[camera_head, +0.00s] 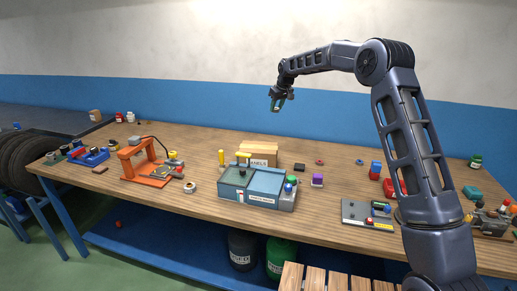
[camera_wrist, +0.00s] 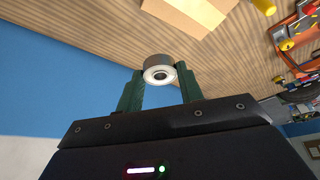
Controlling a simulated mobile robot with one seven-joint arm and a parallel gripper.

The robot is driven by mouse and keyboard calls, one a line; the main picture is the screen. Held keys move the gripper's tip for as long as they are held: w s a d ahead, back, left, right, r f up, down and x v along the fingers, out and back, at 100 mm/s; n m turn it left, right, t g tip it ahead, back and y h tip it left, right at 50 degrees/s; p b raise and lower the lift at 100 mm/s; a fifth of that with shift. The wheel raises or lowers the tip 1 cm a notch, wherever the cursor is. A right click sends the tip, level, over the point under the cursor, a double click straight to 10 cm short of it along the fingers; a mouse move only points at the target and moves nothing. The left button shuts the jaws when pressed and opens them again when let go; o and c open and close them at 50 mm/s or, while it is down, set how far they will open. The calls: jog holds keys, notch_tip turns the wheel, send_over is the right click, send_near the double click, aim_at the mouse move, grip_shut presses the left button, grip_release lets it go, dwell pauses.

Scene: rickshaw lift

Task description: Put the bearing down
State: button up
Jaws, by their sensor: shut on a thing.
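In the wrist view, the bearing (camera_wrist: 158,74) is a short metal ring with a pale inner face and a dark centre. It sits between the green fingertips of my gripper (camera_wrist: 160,84), which is shut on it. In the head view, my gripper (camera_head: 278,102) is held high above the back of the wooden workbench (camera_head: 205,143), in front of the blue wall band. The bearing is too small to make out there. It is clear of the bench top.
A cardboard box (camera_head: 259,153) stands behind a blue-grey bin unit (camera_head: 252,186) mid-bench. An orange press (camera_head: 146,165) is to the left, a grey panel (camera_head: 366,214) to the right. Small parts lie scattered. The back left of the bench has bare wood.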

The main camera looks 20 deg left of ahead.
jog(key=r+n, duration=0.2)
send_over(258, 146)
jog(key=d, duration=0.2)
jog(key=s, duration=0.1)
jog(key=shift+y, duration=0.3)
jog(key=f, duration=2)
jog(key=shift+s+a+f, duration=0.1)
jog(key=shift+a+f, duration=0.1)
jog(key=shift+a, duration=0.2)
jog(key=shift+f, duration=0.1)
jog(key=o, duration=1)
jog(key=v, duration=1.2)
jog(key=shift+w, duration=0.25)
jog(key=shift+r+g, duration=0.25)
jog(key=shift+g, duration=0.05)
